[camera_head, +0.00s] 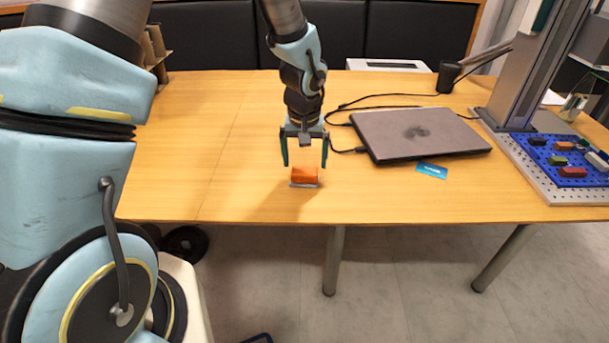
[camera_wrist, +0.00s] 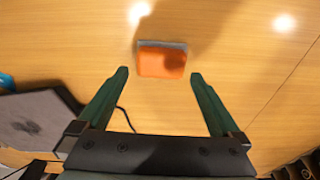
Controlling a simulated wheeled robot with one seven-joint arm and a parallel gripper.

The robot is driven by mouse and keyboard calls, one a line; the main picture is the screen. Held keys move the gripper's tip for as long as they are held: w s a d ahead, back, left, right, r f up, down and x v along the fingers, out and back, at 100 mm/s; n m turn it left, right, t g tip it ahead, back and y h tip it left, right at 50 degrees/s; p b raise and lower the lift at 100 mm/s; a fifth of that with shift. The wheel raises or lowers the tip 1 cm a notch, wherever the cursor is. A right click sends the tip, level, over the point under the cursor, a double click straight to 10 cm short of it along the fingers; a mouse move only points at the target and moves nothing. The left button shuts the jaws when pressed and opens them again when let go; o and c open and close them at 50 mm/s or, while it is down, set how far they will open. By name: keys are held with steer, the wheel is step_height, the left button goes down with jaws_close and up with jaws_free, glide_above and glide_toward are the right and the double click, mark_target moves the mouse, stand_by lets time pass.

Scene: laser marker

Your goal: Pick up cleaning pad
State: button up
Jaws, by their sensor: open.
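The cleaning pad (camera_head: 305,175) is a small orange block with a grey-white layer along its edge. It lies on the wooden table near the front edge. In the wrist view the pad (camera_wrist: 162,62) is just beyond the fingertips, roughly centred between them, with a shadow on its right part. My gripper (camera_head: 305,164) points down above and slightly behind the pad. Its two green fingers are wide apart with nothing between them, as the wrist view of the gripper (camera_wrist: 159,74) also shows.
A closed laptop (camera_head: 420,134) with cables lies to the right of the pad, and a blue card (camera_head: 431,170) is in front of it. The laser marker (camera_head: 520,75) stands at the right with a blue perforated plate (camera_head: 540,172). The table (camera_head: 200,150) left of the pad is clear.

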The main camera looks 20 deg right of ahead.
mark_target(305, 170)
steer(key=shift+w+d+f+p, duration=0.1)
steer(key=shift+w+f+p, duration=0.1)
steer(key=shift+f, duration=0.9)
steer(key=shift+w+f+p, duration=0.1)
steer(key=shift+f+p, duration=0.1)
steer(key=shift+f, duration=0.9)
steer(key=c, duration=1)
steer(key=shift+r, duration=0.15)
step_height(305, 170, up, 10)
steer(key=shift+f+b, duration=0.1)
steer(key=shift+b, duration=0.45)
